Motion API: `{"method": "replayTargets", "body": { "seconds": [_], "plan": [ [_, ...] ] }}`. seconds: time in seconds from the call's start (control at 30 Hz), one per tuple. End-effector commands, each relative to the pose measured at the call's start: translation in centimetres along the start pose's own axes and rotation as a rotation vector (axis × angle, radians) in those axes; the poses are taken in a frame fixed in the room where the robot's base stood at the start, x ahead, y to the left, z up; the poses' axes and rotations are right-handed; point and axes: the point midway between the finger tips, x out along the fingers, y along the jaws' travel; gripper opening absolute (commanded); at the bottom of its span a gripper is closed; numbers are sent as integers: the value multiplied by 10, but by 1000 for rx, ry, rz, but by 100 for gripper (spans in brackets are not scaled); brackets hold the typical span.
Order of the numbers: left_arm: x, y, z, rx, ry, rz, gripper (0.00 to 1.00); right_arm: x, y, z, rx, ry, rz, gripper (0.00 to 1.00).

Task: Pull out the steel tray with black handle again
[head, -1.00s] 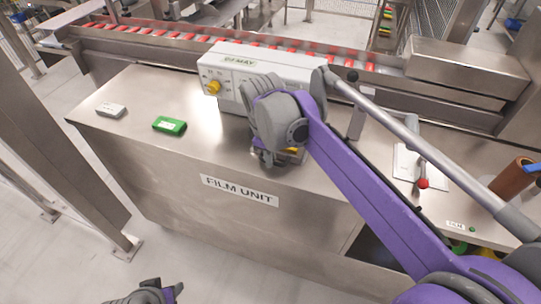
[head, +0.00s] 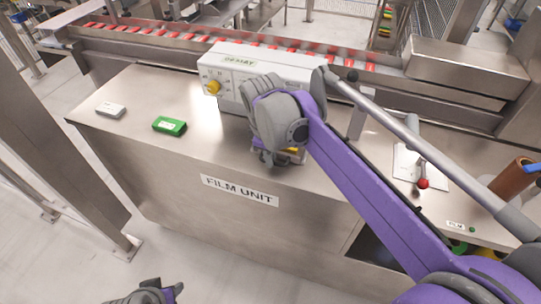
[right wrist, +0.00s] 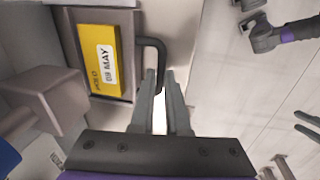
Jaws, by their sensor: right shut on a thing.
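The steel tray (right wrist: 126,30) shows in the right wrist view, with a yellow block labelled "09 MAY" (right wrist: 101,62) in it. Its black handle (right wrist: 160,48) is a bent bar on the tray's right side in that view. My right gripper (right wrist: 161,80) is shut on the handle. In the head view my right gripper (head: 272,158) is at the front of the film unit, below the white control box, and its wrist hides most of the tray. My left gripper (head: 155,292) shows only partly at the bottom edge, away from the unit; its jaws are unclear.
The white control box (head: 228,72) with a yellow knob stands on the steel film unit (head: 150,92). A green block (head: 169,126) and a white block (head: 110,110) lie left on its top. A red-tipped lever (head: 422,183) stands right. A conveyor with red packs runs behind.

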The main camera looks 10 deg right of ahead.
Motion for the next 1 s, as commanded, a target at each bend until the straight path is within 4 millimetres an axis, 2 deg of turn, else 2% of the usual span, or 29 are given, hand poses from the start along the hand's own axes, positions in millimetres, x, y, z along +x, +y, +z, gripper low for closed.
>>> {"method": "replayTargets", "body": {
  "seconds": [0.37, 0.47, 0.7, 0.8, 1.0],
  "plan": [
    [-1, 0, 0, 0, 0, 0, 50, -1, -2, 0, -1, 0, 1, 0],
    [-4, 0, -2, 0, 1, 0, 50, -5, -16, 0, -4, 1, 0, 0],
    [-16, 0, -9, 0, 6, 0, 50, -17, -78, 0, -6, 3, 0, 0],
    [-19, 0, -11, 0, 7, 0, 50, -20, -97, 1, -5, 2, 0, 0],
    [-21, 0, -12, 0, 7, 0, 50, -21, -110, 2, -1, 1, 1, 0]
  ]
}}
